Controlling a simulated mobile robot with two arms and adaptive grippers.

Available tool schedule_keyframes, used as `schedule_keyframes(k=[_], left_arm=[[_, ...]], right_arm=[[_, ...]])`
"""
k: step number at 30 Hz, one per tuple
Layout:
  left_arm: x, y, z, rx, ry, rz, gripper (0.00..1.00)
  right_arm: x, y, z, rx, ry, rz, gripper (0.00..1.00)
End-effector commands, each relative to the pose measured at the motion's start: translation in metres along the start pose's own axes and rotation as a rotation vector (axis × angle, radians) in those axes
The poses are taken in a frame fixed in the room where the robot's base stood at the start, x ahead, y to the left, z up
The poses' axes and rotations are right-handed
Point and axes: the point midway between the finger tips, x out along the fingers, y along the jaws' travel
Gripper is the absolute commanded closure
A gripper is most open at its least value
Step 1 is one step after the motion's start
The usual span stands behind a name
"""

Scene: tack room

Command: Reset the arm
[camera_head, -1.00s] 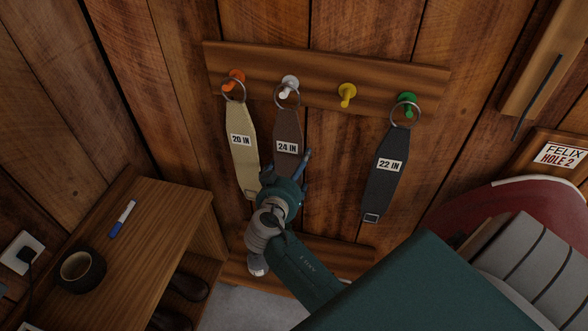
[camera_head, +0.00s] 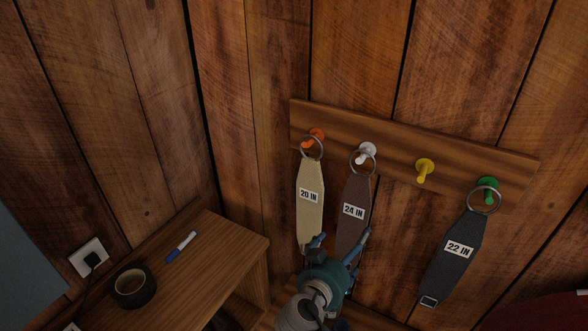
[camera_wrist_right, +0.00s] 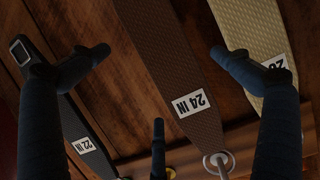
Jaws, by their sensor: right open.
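My right gripper (camera_head: 338,246) is open and empty at the lower middle of the head view, in front of the lower ends of the hanging straps. In the right wrist view its fingers (camera_wrist_right: 165,62) are spread, with the brown 24 IN strap (camera_wrist_right: 165,60) behind the gap between them. That strap (camera_head: 352,212) hangs by a ring on the white peg (camera_head: 366,153). The cream 20 IN strap (camera_head: 310,205) hangs on the orange peg (camera_head: 313,137). The dark 22 IN strap (camera_head: 455,255) hangs on the green peg (camera_head: 487,189). My left gripper is not in view.
The yellow peg (camera_head: 425,170) is bare on the wooden rail (camera_head: 510,164).

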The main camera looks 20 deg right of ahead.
Motion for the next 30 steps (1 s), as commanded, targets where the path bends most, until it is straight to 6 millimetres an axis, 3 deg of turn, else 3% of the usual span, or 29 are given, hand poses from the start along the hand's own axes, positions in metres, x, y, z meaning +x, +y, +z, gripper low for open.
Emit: schedule_keyframes(k=[5, 10, 15, 18, 30], left_arm=[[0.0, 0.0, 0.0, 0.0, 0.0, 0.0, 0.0], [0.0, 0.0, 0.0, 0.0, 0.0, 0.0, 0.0], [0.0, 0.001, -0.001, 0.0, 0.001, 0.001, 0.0], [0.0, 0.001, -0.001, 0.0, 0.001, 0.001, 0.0], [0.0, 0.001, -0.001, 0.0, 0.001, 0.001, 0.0]], right_arm=[[0.0, 0.01, 0.009, -0.023, -0.038, 0.005, 0.0], [-0.015, 0.055, 0.062, -0.167, -0.272, -0.018, 0.0], [-0.062, 0.087, 0.116, -0.379, -0.55, -0.18, 0.0], [-0.089, 0.094, 0.132, -0.473, -0.648, -0.287, 0.0], [-0.187, 0.109, 0.157, -0.75, -0.841, -0.692, 0.0]])
